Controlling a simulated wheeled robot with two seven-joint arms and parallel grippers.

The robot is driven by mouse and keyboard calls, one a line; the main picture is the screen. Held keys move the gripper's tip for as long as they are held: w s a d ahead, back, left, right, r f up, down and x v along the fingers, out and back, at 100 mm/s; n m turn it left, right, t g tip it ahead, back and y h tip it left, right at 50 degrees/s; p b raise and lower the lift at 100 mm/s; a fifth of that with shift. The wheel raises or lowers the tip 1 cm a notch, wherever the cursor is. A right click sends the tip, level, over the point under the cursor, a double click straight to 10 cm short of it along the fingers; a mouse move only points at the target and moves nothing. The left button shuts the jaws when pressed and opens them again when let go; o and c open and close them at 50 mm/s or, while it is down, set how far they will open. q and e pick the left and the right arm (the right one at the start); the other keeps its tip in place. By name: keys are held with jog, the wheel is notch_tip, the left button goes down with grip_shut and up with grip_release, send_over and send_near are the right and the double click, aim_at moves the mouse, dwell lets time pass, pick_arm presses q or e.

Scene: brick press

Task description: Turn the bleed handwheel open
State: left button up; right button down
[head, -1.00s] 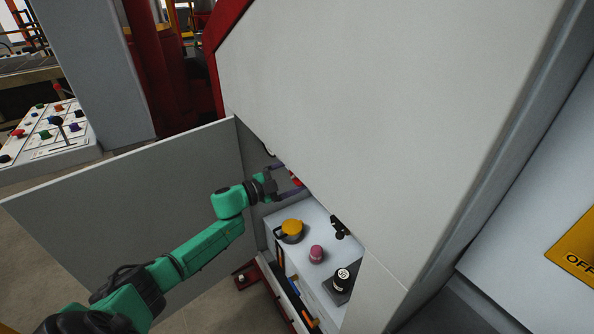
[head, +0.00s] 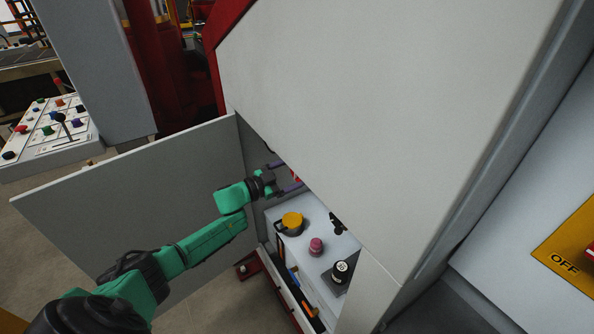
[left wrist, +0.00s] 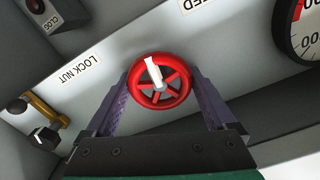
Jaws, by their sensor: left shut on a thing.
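The red handwheel (left wrist: 159,84) shows in the left wrist view. It has several spokes and a white bar across its hub, pointing up and slightly left. My left gripper (left wrist: 161,78) has its two purple fingers shut on opposite sides of the wheel rim. In the head view the left gripper (head: 290,178) reaches under the edge of the big grey panel into the open cabinet. Only a sliver of red shows there, and the panel hides most of the wheel. The right gripper is in neither view.
An open grey door (head: 140,195) stands left of my arm. Below the gripper, a white unit carries a yellow cap (head: 292,221), a pink knob (head: 316,245) and a black knob (head: 341,270). A "LOCK NUT" label (left wrist: 81,72), brass lever (left wrist: 45,110) and gauge (left wrist: 303,28) surround the wheel.

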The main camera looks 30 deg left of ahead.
pick_arm(q)
jog(key=shift+f, duration=0.2)
jog(key=o, duration=1.1)
jog(key=shift+c, duration=0.2)
jog(key=shift+r, duration=0.1)
jog(key=shift+s+a, duration=0.1)
jog(key=v, duration=1.4)
jog(key=shift+s+a+b, duration=0.15)
jog(key=shift+s+b, duration=0.05)
jog(key=shift+b, duration=0.15)
